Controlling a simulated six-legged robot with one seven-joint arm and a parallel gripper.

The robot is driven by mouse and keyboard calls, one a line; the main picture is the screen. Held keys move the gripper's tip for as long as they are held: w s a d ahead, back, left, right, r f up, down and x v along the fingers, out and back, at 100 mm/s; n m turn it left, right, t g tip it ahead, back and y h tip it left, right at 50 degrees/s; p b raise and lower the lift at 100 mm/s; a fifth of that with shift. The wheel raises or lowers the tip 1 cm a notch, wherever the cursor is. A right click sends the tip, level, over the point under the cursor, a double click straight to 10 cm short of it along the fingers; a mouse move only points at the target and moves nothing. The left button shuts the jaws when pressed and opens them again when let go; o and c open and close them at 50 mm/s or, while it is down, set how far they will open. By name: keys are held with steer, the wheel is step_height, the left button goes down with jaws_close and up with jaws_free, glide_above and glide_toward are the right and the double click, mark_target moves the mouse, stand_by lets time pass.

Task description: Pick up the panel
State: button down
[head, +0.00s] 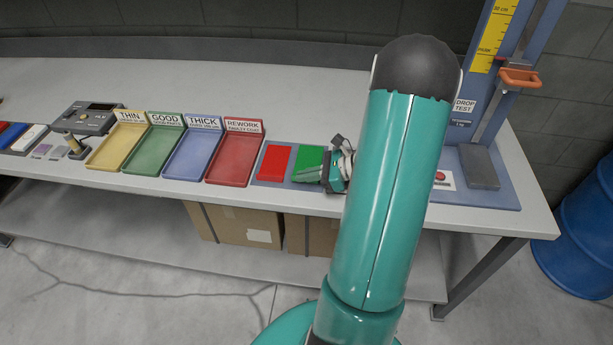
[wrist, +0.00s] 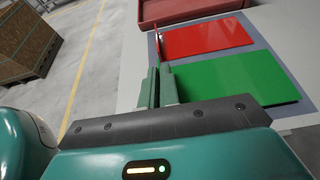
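My gripper (wrist: 160,72) has its two green fingers close together in the wrist view. A thin red panel (wrist: 157,48), seen almost edge-on, stands out between and beyond the fingertips, and the fingers look closed on it. In the head view my gripper (head: 300,177) is low over the front of the bench, by the green pad, and my arm hides part of that area. The held panel cannot be made out clearly there.
A red pad (head: 273,162) and a green pad (head: 308,163) lie side by side on a blue-grey mat. The red rework tray (head: 235,158) and other labelled trays stand left of them. A drop-test stand (head: 480,165) is at right. Cardboard boxes (head: 233,222) sit below the bench.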

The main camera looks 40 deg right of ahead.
steer(key=s+a+r, duration=0.7)
steer(key=a+r, duration=0.4)
steer(key=a, duration=0.1)
steer(key=shift+s+r, duration=0.3)
steer(key=shift+r, duration=0.1)
